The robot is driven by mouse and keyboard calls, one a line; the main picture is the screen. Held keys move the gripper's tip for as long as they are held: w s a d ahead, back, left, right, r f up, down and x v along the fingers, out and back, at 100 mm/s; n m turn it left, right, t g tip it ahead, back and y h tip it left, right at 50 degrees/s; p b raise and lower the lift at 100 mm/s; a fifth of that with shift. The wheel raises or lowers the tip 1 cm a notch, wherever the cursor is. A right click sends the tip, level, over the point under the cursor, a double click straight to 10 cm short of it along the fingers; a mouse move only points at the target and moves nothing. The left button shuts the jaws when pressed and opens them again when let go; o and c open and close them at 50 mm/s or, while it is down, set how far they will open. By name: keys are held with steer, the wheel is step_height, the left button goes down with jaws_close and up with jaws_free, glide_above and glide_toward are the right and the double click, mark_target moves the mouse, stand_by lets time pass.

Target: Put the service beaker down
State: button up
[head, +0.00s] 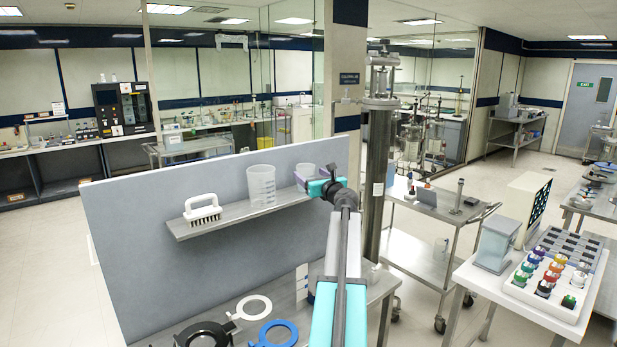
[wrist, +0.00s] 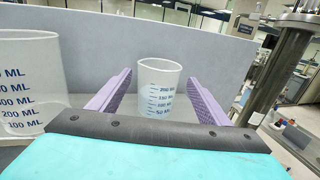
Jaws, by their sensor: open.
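A small clear beaker with blue graduation marks (wrist: 160,88) stands upright on the grey wall shelf (head: 235,218). My gripper (wrist: 158,80) is open, with its two purple fingers on either side of this beaker and a gap showing on each side. In the head view my gripper (head: 313,181) is at the right end of the shelf and hides the lower part of the small beaker (head: 306,169). A larger clear beaker (head: 261,184) stands to its left on the shelf; it also shows at the left of the wrist view (wrist: 30,85).
A white brush (head: 203,208) lies on the shelf left of the larger beaker. A grey panel (head: 130,215) backs the shelf. A dark vertical column (head: 376,190) stands close on the right. A black ring (head: 203,335) and a blue ring (head: 278,333) lie on the bench below.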

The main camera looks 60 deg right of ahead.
steer(key=b+v, duration=0.2)
steer(key=v, duration=0.7)
steer(key=shift+s+a+f, duration=0.1)
steer(key=shift+s+a, duration=0.05)
stand_by(0.8)
